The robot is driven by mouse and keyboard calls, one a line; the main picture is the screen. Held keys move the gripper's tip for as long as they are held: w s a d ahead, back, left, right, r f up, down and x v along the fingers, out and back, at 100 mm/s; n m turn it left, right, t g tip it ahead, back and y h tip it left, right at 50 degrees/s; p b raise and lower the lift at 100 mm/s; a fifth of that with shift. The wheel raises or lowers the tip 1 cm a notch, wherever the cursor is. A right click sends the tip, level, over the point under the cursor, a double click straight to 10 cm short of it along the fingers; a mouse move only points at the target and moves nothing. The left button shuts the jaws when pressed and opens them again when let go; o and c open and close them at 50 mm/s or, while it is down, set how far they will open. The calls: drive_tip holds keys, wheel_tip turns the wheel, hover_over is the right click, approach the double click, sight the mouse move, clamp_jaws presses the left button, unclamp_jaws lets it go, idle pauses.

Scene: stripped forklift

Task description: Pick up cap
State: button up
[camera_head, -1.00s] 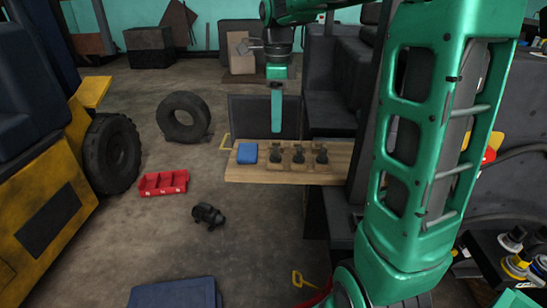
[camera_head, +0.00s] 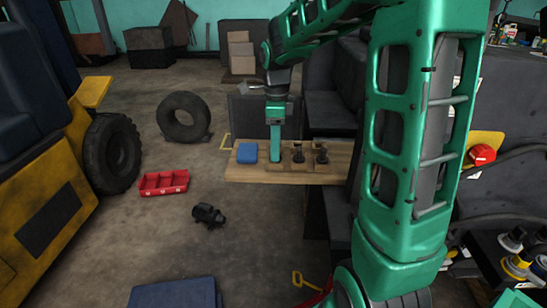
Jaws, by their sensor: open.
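I cannot tell for sure which thing is the cap. Small dark parts stand in a row on a light wooden holder; the middle one (camera_head: 298,154) and the right one (camera_head: 321,154) show clearly. The holder sits on a wooden board (camera_head: 240,175). My gripper (camera_head: 275,158) is open and points down at the holder's left end, its green fingers hiding the left dark part. Whether the fingers are around that part or in front of it is not visible.
A blue block (camera_head: 247,152) lies on the board just left of my gripper. A red object (camera_head: 482,155), perhaps a helmet, is at the right. A red bin (camera_head: 163,183), a black device (camera_head: 208,215) and a tyre (camera_head: 183,117) are on the floor. Open floor lies left of the board.

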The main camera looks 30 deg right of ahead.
clamp_jaws()
drive_tip(key=shift+r, duration=0.15)
drive_tip(key=shift+r, duration=0.6)
wheel_tip(320, 180, up, 3)
drive_tip(key=shift+f, duration=0.1)
drive_tip(key=s+a+r, duration=0.4)
drive_tip(key=a+r, duration=0.2)
drive_tip(key=a, duration=0.4)
drive_tip(key=shift+s+a+r, duration=0.3)
drive_tip(key=shift+a+r, duration=0.05)
drive_tip(key=shift+r, duration=0.05)
drive_tip(key=shift+s, duration=0.1)
